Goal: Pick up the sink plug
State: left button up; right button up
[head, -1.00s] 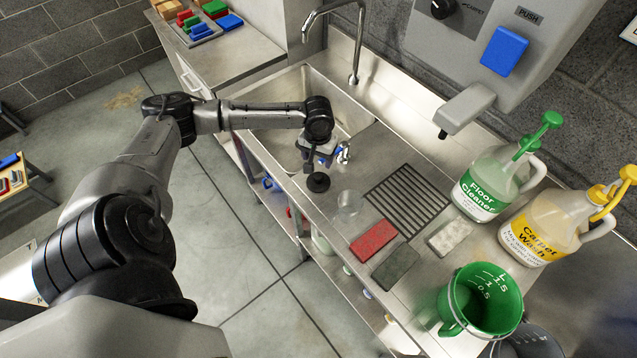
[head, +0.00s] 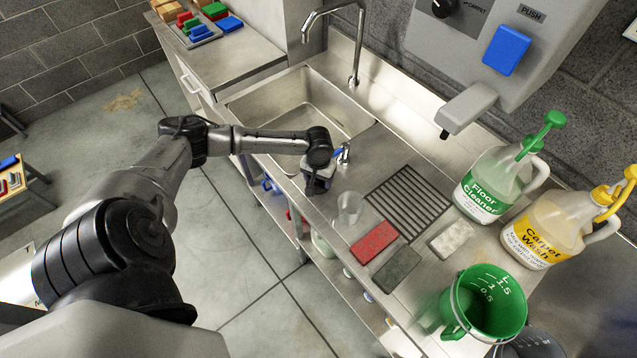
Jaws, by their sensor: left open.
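The sink plug, a small round black piece (head: 316,187), sits on the steel counter near the front edge, by the near right corner of the sink. It is mostly hidden by my left gripper (head: 317,183). That gripper points down right over the plug with its jaws open. I cannot tell whether the fingers touch the plug. My right gripper does not show.
The steel sink basin (head: 262,101) lies behind my arm, with a tap (head: 355,60) at its back. A clear cup (head: 349,207), red pad (head: 374,242), dark pad (head: 397,269) and pale pad (head: 451,238) lie to the right. A green bucket (head: 485,305) stands nearer.

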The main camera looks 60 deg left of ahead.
pick_arm(q)
jog(key=shift+f, duration=0.25)
jog(key=c, duration=1)
jog(key=shift+r, duration=0.1)
